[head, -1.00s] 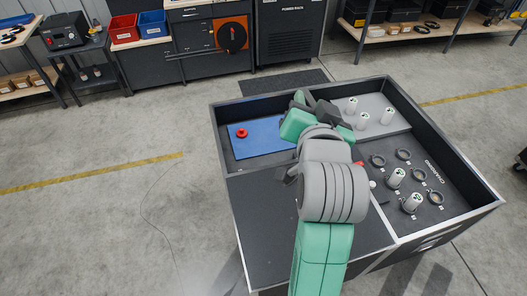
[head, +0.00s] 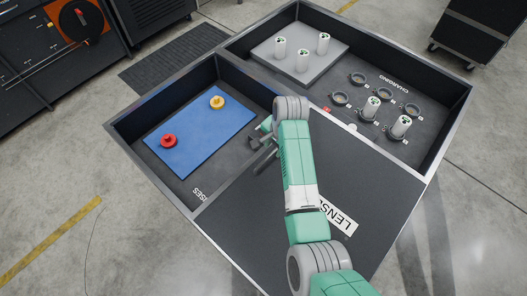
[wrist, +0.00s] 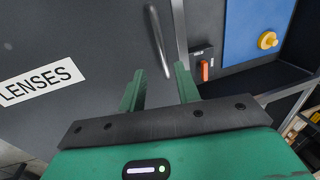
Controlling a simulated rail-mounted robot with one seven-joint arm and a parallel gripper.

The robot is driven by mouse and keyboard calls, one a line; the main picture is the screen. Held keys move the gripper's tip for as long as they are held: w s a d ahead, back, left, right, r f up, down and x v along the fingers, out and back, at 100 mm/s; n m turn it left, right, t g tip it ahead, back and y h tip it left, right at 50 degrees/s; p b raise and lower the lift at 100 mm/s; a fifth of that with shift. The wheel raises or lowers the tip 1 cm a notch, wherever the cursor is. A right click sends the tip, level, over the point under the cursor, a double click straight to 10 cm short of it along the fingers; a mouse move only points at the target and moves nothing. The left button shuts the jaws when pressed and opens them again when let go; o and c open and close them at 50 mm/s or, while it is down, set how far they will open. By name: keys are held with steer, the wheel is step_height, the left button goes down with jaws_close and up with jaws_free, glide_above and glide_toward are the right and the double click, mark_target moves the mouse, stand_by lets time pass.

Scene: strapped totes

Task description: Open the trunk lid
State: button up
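The lid (head: 235,215) is a dark flat panel with a white LENSES label (head: 340,217), closed over the near compartment of the case. The lid and label (wrist: 40,80) also show in the wrist view. A slim grey bar handle (wrist: 157,40) stands on the lid, and its lower end appears between my fingertips in the picture. My gripper (wrist: 160,70) is open and empty, its two green fingers apart. I cannot tell whether the handle is between the fingers in depth. In the head view, my gripper (head: 262,140) is at the lid's far edge, partly hidden by my arm.
A red switch (wrist: 205,70) is beside the lid. The left compartment has a blue mat (head: 200,145) with a red knob (head: 169,141) and a yellow knob (head: 217,102). The right compartment holds white cylinders, a grey block (head: 275,55) and ring holders (head: 341,99).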

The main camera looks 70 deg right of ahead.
mark_target(269, 156)
steer(key=f+b, duration=0.1)
steer(key=f, duration=0.1)
steer(key=w+f, duration=0.1)
steer(key=f, duration=0.2)
steer(key=shift+d+b, duration=0.15)
steer(key=shift+b, duration=0.25)
steer(key=shift+w+f, duration=0.2)
steer(key=shift+f, duration=0.2)
steer(key=shift+c, duration=0.3)
jaws_close()
